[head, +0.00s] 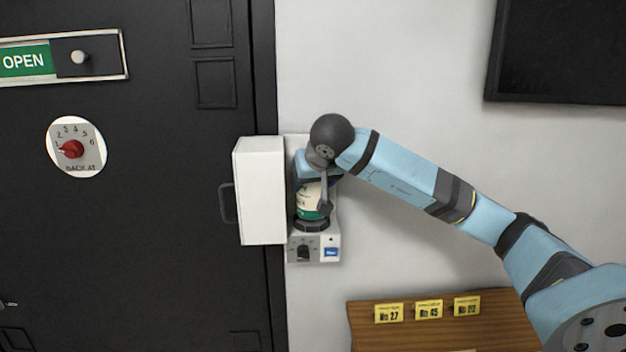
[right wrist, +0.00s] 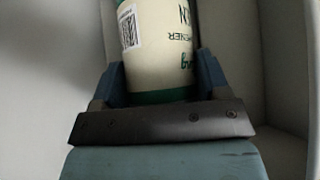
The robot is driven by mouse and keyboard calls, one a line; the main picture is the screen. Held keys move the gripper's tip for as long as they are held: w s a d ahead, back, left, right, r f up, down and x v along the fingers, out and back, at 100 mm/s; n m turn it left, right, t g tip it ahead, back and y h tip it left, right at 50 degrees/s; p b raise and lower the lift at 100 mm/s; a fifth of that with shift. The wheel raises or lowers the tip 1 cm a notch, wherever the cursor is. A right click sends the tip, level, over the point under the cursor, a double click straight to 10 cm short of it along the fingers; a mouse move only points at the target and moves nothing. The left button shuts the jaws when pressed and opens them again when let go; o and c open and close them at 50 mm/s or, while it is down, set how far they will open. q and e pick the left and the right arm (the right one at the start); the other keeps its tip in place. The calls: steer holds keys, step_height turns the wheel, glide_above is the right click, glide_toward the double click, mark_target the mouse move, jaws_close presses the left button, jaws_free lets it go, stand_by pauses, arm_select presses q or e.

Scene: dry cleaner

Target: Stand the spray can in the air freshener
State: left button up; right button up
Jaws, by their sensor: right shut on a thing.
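The air freshener (head: 314,252) is a white wall box with its door (head: 261,190) swung open to the left. The spray can (head: 308,199), cream with green bands, is upright inside the box, just above or on a dark round seat (head: 312,225); I cannot tell whether it touches. My right gripper (head: 318,190) reaches into the box and is shut on the can. The right wrist view shows the can (right wrist: 163,45) between the two blue fingers (right wrist: 163,80), with pale box walls on both sides. The can's top is hidden by my wrist. My left gripper is not in view.
A black door (head: 150,230) with an OPEN sign (head: 24,61) and a red dial (head: 71,149) is at the left. A wooden board (head: 440,333) with yellow number tags is below right. A dark panel (head: 560,50) hangs at the upper right. The wall between is bare.

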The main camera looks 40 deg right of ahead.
steer(key=shift+f, duration=0.15)
steer(key=shift+f+b, duration=0.4)
steer(key=shift+f, duration=0.15)
steer(key=o, duration=1.2)
step_height(320, 180, up, 7)
steer(key=p, duration=0.6)
